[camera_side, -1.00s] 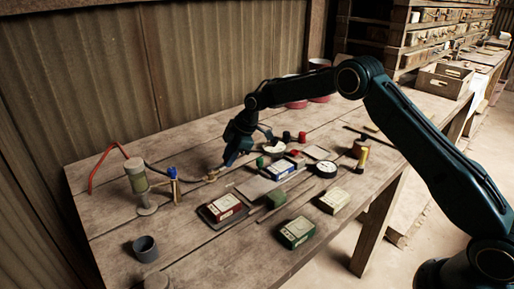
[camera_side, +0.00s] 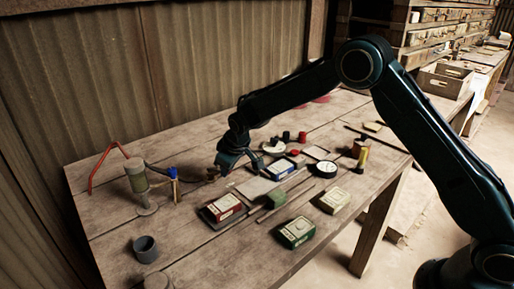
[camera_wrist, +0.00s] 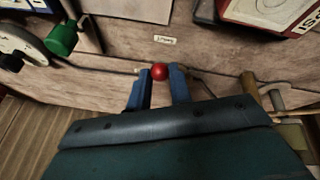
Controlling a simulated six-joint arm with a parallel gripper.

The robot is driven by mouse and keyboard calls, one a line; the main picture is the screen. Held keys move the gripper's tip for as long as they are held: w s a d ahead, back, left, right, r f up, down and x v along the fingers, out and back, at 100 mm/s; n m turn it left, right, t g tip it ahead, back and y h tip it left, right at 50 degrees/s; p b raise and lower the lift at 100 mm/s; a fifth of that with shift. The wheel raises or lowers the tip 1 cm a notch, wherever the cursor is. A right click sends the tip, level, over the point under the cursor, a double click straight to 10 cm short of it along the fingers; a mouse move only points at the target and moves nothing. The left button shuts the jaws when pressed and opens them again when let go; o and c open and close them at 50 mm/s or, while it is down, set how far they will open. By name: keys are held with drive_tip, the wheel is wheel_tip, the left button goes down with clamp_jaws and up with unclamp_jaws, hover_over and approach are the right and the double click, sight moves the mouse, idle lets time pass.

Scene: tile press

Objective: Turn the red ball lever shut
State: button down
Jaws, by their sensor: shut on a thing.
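The red ball (camera_wrist: 160,72) of the lever shows in the wrist view, between the two blue fingertips of my gripper (camera_wrist: 160,75). My gripper is shut on the ball. Most of the lever below the ball and its valve body are hidden by my gripper in the wrist view. In the side view, my gripper (camera_side: 220,166) is low over the table, pointing down beside the pipe fitting. The ball itself cannot be made out there, so I cannot tell the lever's angle.
A small label (camera_wrist: 164,39) lies near the ball.

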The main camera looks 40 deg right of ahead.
drive_tip(key=a+m, duration=0.1)
drive_tip(key=a+m+h, duration=0.1)
drive_tip(key=m, duration=0.1)
drive_tip(key=shift+s+a+m, duration=0.15)
drive_tip(key=shift+s+m, duration=0.15)
drive_tip(key=shift+a+m+g+h, duration=0.5)
drive_tip(key=shift+a+m+h, duration=0.2)
drive_tip(key=shift+m, duration=0.6)
drive_tip(key=c, duration=1.3)
unclamp_jaws()
drive_tip(key=shift+r, duration=0.1)
drive_tip(key=v, duration=1.3)
drive_tip(key=shift+s+a+r, duration=0.1)
drive_tip(key=shift+s+r, duration=0.05)
drive_tip(key=shift+r, duration=0.15)
